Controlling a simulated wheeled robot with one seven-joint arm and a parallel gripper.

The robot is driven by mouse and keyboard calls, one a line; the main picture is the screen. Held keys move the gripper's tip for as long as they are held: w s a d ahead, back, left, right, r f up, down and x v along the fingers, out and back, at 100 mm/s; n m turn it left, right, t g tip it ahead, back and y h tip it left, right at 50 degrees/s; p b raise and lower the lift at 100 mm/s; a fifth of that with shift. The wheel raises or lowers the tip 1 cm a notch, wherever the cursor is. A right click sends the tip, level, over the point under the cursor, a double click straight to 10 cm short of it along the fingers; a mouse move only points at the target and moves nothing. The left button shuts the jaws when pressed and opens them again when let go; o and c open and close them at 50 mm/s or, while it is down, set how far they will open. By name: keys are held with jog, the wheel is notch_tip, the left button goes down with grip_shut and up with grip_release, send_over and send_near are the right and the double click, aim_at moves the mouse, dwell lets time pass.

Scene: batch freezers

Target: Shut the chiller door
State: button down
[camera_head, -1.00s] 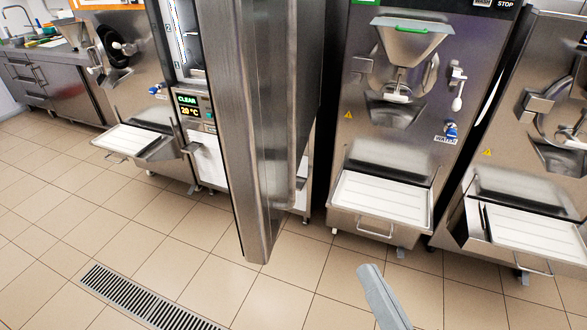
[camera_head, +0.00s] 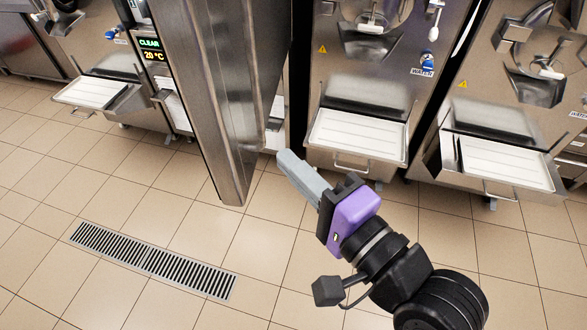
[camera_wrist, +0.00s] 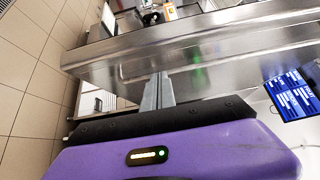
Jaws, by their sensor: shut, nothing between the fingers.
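The chiller door (camera_head: 205,90) is a tall steel panel standing open, swung out toward me from the chiller, whose panel reads CLEAR and 20 °C (camera_head: 150,49). My gripper (camera_head: 284,158) is shut and empty, with its grey fingers together. In the head view its tips are to the right of the door's lower part. In the wrist view the gripper (camera_wrist: 158,80) points at a broad steel surface (camera_wrist: 200,50), which looks like the door. I cannot tell whether the tips touch it.
Batch freezers with white trays (camera_head: 358,137) stand right of the door, and another tray (camera_head: 100,94) juts out at left. A floor drain grate (camera_head: 150,262) lies in front. The tiled floor around it is clear.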

aim_at(225, 121)
jog(key=shift+w+a+p, duration=0.55)
jog(key=shift+w+a, duration=0.6)
jog(key=shift+a, duration=0.2)
jog(key=shift+w+a+p, duration=0.6)
jog(key=shift+w+a, duration=0.55)
jog(key=shift+a, duration=0.25)
jog(key=shift+w+a+p, duration=0.55)
jog(key=shift+w+a, duration=0.6)
jog(key=shift+a, duration=0.2)
